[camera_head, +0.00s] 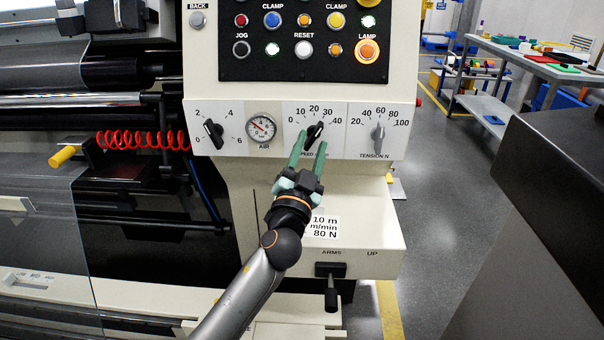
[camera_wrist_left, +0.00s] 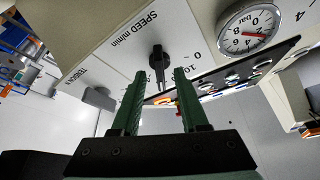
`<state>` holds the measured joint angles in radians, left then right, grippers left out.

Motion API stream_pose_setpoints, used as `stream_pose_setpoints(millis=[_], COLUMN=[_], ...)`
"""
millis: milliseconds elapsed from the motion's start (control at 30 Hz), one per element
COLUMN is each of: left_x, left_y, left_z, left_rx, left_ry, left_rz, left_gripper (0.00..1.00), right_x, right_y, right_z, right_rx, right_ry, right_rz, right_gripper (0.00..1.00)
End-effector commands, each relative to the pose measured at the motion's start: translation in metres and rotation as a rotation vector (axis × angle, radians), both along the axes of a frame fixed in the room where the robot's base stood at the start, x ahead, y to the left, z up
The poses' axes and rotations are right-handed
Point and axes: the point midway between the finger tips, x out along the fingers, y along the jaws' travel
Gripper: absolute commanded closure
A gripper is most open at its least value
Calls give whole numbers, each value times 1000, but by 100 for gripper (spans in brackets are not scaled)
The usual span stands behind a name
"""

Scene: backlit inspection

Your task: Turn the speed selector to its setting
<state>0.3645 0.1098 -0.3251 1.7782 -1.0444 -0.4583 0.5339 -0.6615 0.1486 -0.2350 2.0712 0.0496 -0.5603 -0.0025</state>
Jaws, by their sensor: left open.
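The speed selector (camera_head: 316,131) is a black knob on a white dial marked 0 to 40, labelled SPEED, on the machine's cream panel. Its bar looks tilted to the upper right, but the fingers partly cover it and I cannot read its exact setting. In the left wrist view the black knob (camera_wrist_left: 158,60) lies ahead, between and beyond the green fingertips. My left gripper (camera_head: 310,143) is open in front of the dial, one finger on each side of the knob. I cannot tell whether either finger touches it. My right gripper is not in view.
A pressure gauge (camera_head: 261,128) and a black selector (camera_head: 213,134) are left of the dial; the grey tension knob (camera_head: 379,136) is right. Lit buttons sit above. A card (camera_head: 323,227) below, partly hidden, reads "10 m", "m/min", "80 N". A black lever (camera_head: 331,290) hangs lower.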

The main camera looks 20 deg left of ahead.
Motion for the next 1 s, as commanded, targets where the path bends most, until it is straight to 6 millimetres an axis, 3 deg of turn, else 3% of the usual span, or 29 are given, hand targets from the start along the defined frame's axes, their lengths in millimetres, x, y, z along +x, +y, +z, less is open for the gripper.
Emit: stream_pose_setpoints(millis=[300, 467, 500, 700, 1000], left_x=[-60, -84, -88, -100, -101], left_y=[-4, -6, -6, -7, -7], left_z=[-23, -31, -32, -35, -35], left_rx=[-3, -2, -2, 0, 1], left_ry=[2, 2, 1, -1, -1], left_rz=[1, 2, 1, 1, 1], left_gripper=[56, 56, 56, 56, 56], right_x=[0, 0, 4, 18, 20], right_y=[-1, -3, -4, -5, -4], right_z=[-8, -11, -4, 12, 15], right_rx=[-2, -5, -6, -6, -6], right_ry=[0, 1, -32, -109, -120], right_rz=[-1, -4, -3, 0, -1], right_gripper=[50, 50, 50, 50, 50])
